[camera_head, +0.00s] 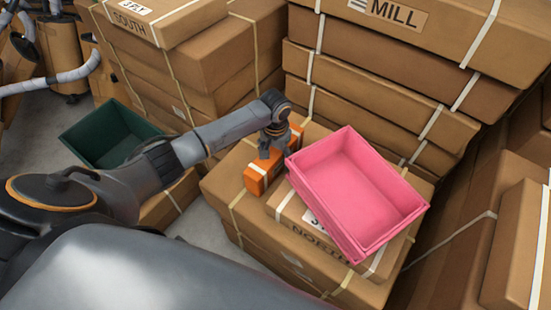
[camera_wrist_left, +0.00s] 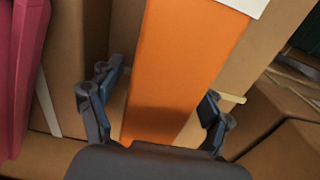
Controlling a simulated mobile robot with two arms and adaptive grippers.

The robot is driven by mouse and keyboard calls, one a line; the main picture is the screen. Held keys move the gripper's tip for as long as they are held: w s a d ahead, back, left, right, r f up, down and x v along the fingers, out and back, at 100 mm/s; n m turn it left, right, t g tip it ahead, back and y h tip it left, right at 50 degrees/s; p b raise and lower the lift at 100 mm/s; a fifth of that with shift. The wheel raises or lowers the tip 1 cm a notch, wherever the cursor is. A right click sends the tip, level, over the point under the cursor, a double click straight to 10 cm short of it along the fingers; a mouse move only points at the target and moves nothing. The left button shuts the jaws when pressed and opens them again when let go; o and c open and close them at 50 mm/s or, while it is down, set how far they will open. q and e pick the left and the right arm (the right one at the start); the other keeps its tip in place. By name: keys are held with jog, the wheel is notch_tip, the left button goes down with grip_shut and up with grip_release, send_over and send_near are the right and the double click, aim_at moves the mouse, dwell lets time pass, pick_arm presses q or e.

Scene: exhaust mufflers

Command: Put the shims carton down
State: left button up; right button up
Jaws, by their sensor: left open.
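An orange carton (camera_head: 256,178) with a white band sits on top of a brown cardboard box stack, just left of the pink bin. I cannot read a name on it. My left gripper (camera_head: 272,148) is over the carton, pointing down, and partly hides it. In the left wrist view the orange carton (camera_wrist_left: 185,60) lies between the two open fingers of my left gripper (camera_wrist_left: 160,100). A gap shows at the left finger; I cannot tell whether the right finger touches. My right gripper is not in view.
A pink bin (camera_head: 350,185), empty, stands on a box marked NORTH (camera_head: 290,215) right of the carton. Taller box stacks rise behind (camera_head: 395,100) and to the left (camera_head: 190,60). A green bin (camera_head: 88,128) stands at the left.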

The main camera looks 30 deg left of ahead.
pick_arm(q)
jog(key=shift+f, duration=0.55)
jog(key=shift+r, duration=0.15)
jog(key=c, duration=1.6)
